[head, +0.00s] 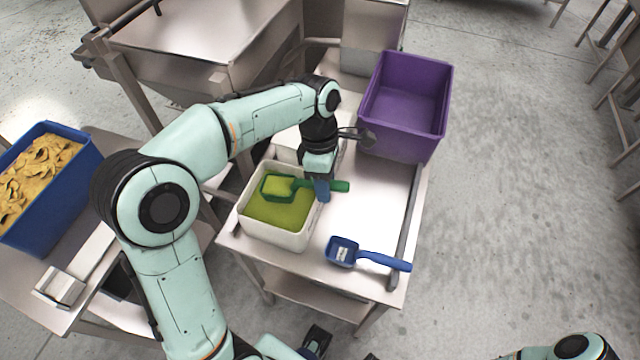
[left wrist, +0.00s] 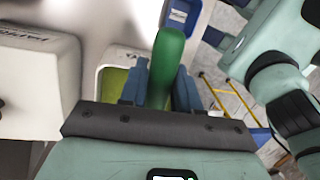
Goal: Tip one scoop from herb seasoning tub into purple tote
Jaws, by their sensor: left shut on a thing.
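The herb seasoning tub (head: 275,238) is a white open tub of green seasoning on the steel table. My left gripper (head: 322,188) is shut on the handle of a green scoop (head: 340,186). The scoop's bowl holds green seasoning and is over the tub, roughly level; its exact height is hard to tell. The green handle (left wrist: 168,60) stands between the blue fingers of my left gripper (left wrist: 160,85) in the left wrist view. The purple tote (head: 405,140) stands at the table's far end, its visible inside empty.
A blue scoop (head: 368,257) lies on the table's front right. The steel table (head: 365,205) is bare between the tub and tote. A blue bin (head: 45,220) of tan pieces stands on another table at the left. Steel equipment (head: 190,50) stands behind.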

